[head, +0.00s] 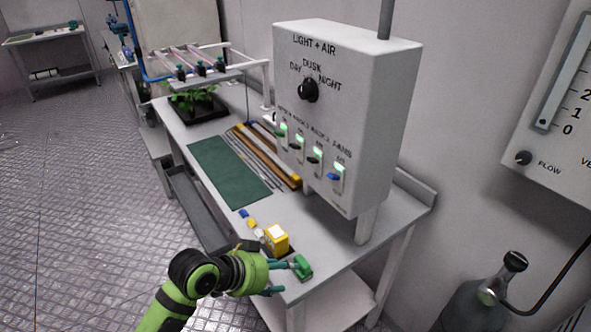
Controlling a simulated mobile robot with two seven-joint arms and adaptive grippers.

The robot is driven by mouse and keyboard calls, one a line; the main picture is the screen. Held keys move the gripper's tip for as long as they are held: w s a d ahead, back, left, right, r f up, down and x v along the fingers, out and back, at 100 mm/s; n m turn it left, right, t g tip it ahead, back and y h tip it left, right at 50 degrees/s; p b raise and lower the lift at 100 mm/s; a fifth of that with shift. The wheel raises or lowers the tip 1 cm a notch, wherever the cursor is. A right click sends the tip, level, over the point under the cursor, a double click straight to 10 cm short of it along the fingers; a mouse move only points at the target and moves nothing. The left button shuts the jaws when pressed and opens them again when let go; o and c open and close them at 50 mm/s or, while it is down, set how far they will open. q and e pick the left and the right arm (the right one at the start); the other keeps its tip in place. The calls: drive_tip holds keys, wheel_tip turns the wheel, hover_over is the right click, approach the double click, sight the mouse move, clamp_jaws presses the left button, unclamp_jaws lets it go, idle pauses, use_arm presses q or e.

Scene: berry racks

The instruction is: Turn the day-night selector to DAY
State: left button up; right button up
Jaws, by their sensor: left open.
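The day-night selector (309,90) is a black round knob on the upper front of a white control box (345,120) marked LIGHT + AIR. DAY is printed at its left, DUSK above and NIGHT at its right. Its pointer is too small to read with certainty. My left gripper (286,279) is open, low over the front end of the bench, well below the box and apart from the knob. A green piece (302,267) shows at its upper finger; I cannot tell whether they touch. My right gripper is out of view.
Several lit switches (299,142) line the box below the knob. A yellow box (276,239) stands on the bench beside my left gripper. A green mat (228,168) lies further back. A gas cylinder (478,302) and a flow panel (560,110) are at the right.

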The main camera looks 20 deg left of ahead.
use_arm(q)
drive_tip(key=w+a+r+m+t+h, duration=0.1)
drive_tip(key=w+r+t+h, duration=0.1)
drive_tip(key=w+r, duration=0.45)
drive_tip(key=w+a+r+m+t+h, duration=0.15)
drive_tip(key=w+r, duration=0.25)
drive_tip(key=r, duration=0.6)
drive_tip(key=t+h, duration=0.2)
drive_tip(key=h, duration=0.1)
approach(301, 92)
drive_tip(key=x, duration=0.2)
drive_tip(key=shift+m+t, duration=0.25)
drive_tip(key=shift+m, duration=0.2)
drive_tip(key=p+x, duration=0.3)
drive_tip(key=x, duration=0.2)
drive_tip(key=shift+d+r, duration=0.1)
drive_tip(key=shift+d, duration=0.1)
drive_tip(key=shift+w+d+p, duration=0.45)
drive_tip(key=shift+w, duration=0.1)
drive_tip(key=shift+f, duration=0.2)
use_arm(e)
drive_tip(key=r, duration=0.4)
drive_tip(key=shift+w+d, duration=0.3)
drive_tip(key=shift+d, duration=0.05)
use_arm(q)
clamp_jaws()
